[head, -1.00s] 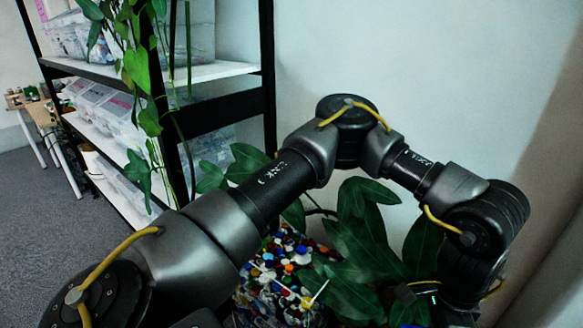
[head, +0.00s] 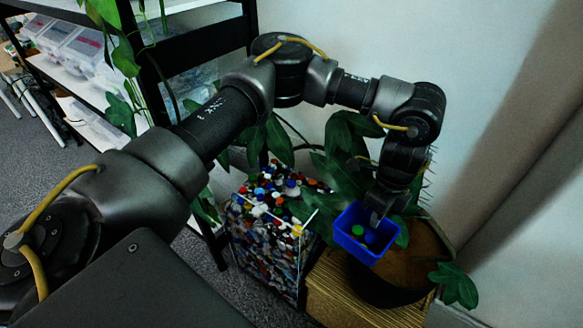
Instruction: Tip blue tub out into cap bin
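A small blue tub (head: 352,246) hangs from my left gripper (head: 378,216), whose fingers reach down at the tub's upper right side. The tub is about upright, and a green cap (head: 358,231) and a blue cap show inside it. The fingertips are small and partly hidden at the tub's rim. The clear cap bin (head: 262,243), full of many-coloured caps, stands left of the tub and lower down. The tub is beside the bin, in front of a plant pot. My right gripper is out of view.
Large leaves (head: 350,140) spread close around my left forearm. A black shelf rack (head: 196,40) stands at left, a wall behind.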

